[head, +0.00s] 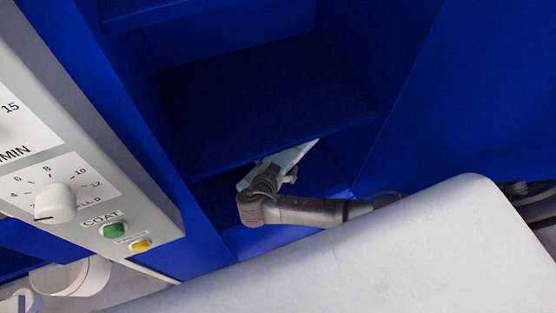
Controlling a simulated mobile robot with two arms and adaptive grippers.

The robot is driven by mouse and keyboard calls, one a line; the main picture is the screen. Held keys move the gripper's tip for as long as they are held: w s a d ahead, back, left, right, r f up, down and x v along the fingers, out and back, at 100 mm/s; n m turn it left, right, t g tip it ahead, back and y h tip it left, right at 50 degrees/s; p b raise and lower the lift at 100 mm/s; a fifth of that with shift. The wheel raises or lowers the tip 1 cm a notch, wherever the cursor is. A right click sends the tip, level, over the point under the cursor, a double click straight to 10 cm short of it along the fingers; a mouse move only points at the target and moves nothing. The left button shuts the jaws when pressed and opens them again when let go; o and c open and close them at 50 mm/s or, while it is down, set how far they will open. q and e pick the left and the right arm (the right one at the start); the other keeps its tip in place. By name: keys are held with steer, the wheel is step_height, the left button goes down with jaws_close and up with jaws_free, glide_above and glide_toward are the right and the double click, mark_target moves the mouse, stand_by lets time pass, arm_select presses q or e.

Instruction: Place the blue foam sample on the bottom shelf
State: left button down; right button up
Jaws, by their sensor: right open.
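The light-blue foam sample (290,158) is a thin slab, tilted, at the lowest visible compartment of the blue shelf unit. My right gripper (273,178) is open and reaches in from the right, right at the slab. It covers part of the slab, and I cannot tell whether they touch. The bottom shelf (327,187) lies in shade under the shelf above it, and the slab's contact with it is hidden. My left gripper is not in view.
The middle shelf (260,95) above is empty, and its front edge runs just over my gripper. A grey control panel with a white knob (55,203), a green button (114,230) and a yellow button (141,245) stands at the left.

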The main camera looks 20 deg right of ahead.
steer(key=shift+s+a, duration=0.1)
steer(key=v, duration=1.1)
steer(key=shift+s+a+r, duration=0.15)
steer(key=shift+s+r, duration=0.05)
steer(key=shift+s, duration=0.1)
